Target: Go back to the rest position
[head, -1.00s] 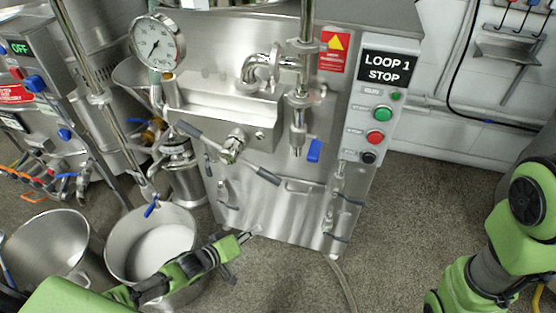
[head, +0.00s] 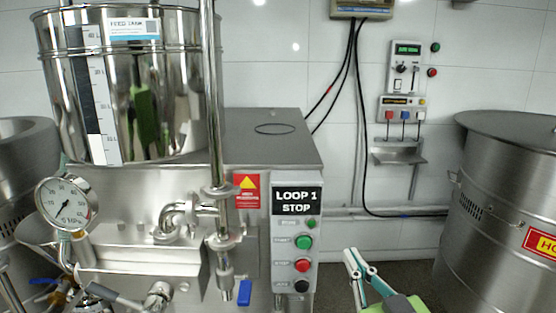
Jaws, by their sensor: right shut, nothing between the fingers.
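My right gripper (head: 359,262) shows at the bottom of the head view, right of the mill's control panel. It points upward, its fingers are together and nothing is between them. It appears in front of the grey floor and white wall, clear of the panel in the picture. My left gripper is out of view. The steel mill cabinet (head: 240,270) stands at left centre. Its panel (head: 297,235) reads LOOP 1 STOP, with green, red and black buttons.
A shiny feed tank (head: 180,90) and a pressure gauge (head: 66,203) are at left. A large steel vessel (head: 500,220) stands at right. A wall control box (head: 405,65), a small shelf (head: 399,156) and black cables are behind. Open floor lies between mill and vessel.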

